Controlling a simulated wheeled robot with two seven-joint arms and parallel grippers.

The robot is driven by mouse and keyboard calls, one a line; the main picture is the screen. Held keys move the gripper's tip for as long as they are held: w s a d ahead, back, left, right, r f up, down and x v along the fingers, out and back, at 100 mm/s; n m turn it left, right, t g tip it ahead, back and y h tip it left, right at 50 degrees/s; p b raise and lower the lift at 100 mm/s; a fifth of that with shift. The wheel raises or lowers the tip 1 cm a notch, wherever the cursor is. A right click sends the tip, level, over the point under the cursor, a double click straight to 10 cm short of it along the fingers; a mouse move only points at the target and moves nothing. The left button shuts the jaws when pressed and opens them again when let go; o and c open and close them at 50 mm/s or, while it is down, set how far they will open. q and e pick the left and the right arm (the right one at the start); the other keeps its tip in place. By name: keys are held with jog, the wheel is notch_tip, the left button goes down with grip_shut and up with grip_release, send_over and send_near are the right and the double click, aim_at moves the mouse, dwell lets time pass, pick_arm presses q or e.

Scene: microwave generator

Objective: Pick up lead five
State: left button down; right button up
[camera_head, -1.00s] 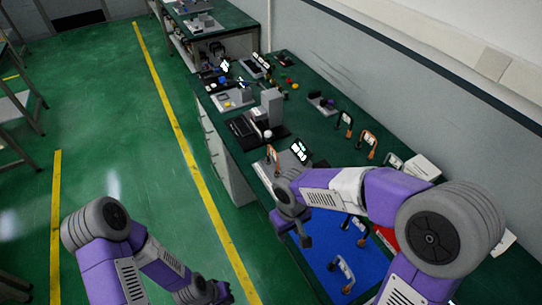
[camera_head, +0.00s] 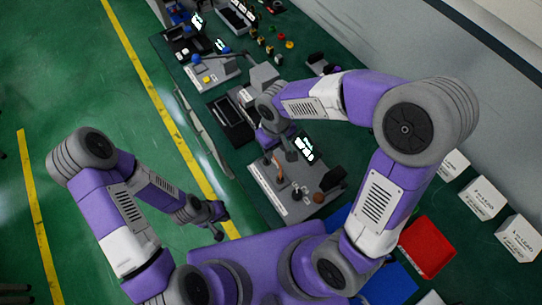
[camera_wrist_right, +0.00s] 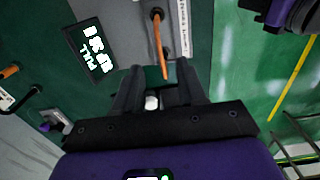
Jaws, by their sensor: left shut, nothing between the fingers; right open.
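An orange lead (camera_head: 277,168) stands on the grey instrument panel (camera_head: 262,183) in the head view. It also shows in the right wrist view (camera_wrist_right: 160,45), running from a black end down towards my fingers. I cannot read a number on it. My right gripper (camera_wrist_right: 157,80) is open, its fingers pointing at this orange lead with the tip close to the gap; I cannot tell if they touch. In the head view the right gripper (camera_head: 288,148) is just above the panel. My left gripper (camera_head: 219,224) is shut and empty, low beside the bench over the floor.
A small display (camera_head: 304,147) stands at the panel's back edge, with knobs nearby. Another orange-and-black lead (camera_wrist_right: 10,72) is at the left of the wrist view. A red tray (camera_head: 428,246) and white labelled boxes (camera_head: 483,198) are at the right.

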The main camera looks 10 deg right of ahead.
aim_at(275, 157)
notch_tip(275, 157, down, 6)
jog(key=shift+f+b, duration=0.15)
jog(key=shift+b, duration=0.2)
grip_shut()
